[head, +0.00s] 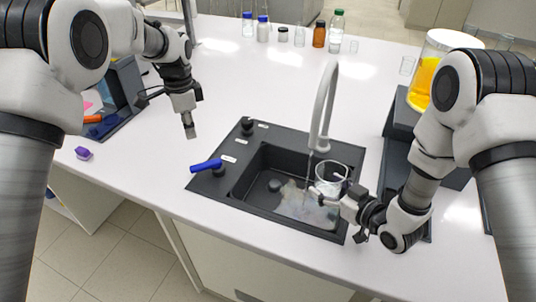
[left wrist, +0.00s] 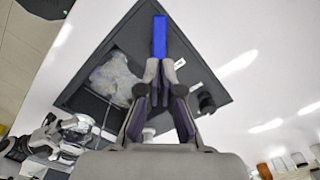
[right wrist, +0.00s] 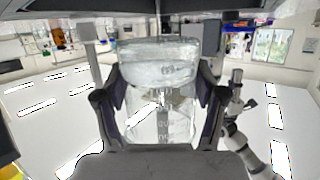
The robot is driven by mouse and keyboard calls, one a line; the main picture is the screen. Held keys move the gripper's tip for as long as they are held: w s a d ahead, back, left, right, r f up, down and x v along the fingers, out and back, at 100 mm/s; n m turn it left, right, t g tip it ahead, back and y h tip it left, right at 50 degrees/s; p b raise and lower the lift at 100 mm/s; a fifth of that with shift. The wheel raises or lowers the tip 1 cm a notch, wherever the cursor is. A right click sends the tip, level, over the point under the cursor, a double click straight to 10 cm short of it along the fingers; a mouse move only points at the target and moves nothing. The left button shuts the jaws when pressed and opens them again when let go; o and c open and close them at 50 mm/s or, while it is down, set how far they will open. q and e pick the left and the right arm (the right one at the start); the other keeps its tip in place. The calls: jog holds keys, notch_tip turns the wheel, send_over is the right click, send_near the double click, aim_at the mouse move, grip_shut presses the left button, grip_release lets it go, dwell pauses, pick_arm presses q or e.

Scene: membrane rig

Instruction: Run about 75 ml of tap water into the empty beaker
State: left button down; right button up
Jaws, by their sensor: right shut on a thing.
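The clear glass beaker (head: 331,178) is over the black sink (head: 262,165), near the end of the grey tap spout (head: 322,105). My right gripper (head: 337,192) is shut on it; the beaker (right wrist: 160,85) fills the middle of the right wrist view. Its water level is unclear. A thin stream seems to fall from the spout, beside or behind the beaker's left side. A pale wet patch (head: 300,205) lies on the sink floor. The blue tap lever (head: 206,165) is at the sink's left. My left gripper (head: 190,132) is above and behind the lever, apart from it, its fingertips together and empty.
Two black knobs (head: 247,126) stand on the sink's deck. Several bottles (head: 319,34) line the back of the white counter. A flask of yellow liquid (head: 424,75) stands on a dark rig at right. A purple block (head: 83,153) lies at left.

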aim_at(206, 166)
jog(key=shift+d, duration=0.1)
pick_arm(q)
jog(key=w+f+n+t, duration=0.1)
jog(key=f+n, duration=0.3)
jog(key=n, duration=0.2)
jog(key=w+a+f+n+t+y, duration=0.1)
jog(key=w+f+n, duration=0.1)
jog(key=n, duration=0.4)
jog(key=w+a+f+n+t, duration=0.1)
jog(key=w+f+n, duration=0.1)
jog(key=f+n, duration=0.3)
jog(key=shift+w+a+f+n+y, duration=0.25)
jog(key=shift+f+n+y, duration=0.1)
jog(key=shift+n, duration=0.15)
jog(key=s, duration=0.1)
jog(key=s+d, duration=0.1)
jog(key=s, duration=0.1)
jog(key=shift+s+d+r, duration=0.1)
jog(key=shift+s+d, duration=0.1)
jog(key=shift+d, duration=0.1)
jog(key=shift+s+d+r, duration=0.1)
jog(key=shift+s+d, duration=0.05)
jog(key=shift+s, duration=0.15)
pick_arm(e)
jog(key=shift+s, duration=0.1)
pick_arm(q)
jog(key=shift+w, duration=0.2)
pick_arm(e)
jog(key=shift+w, duration=0.2)
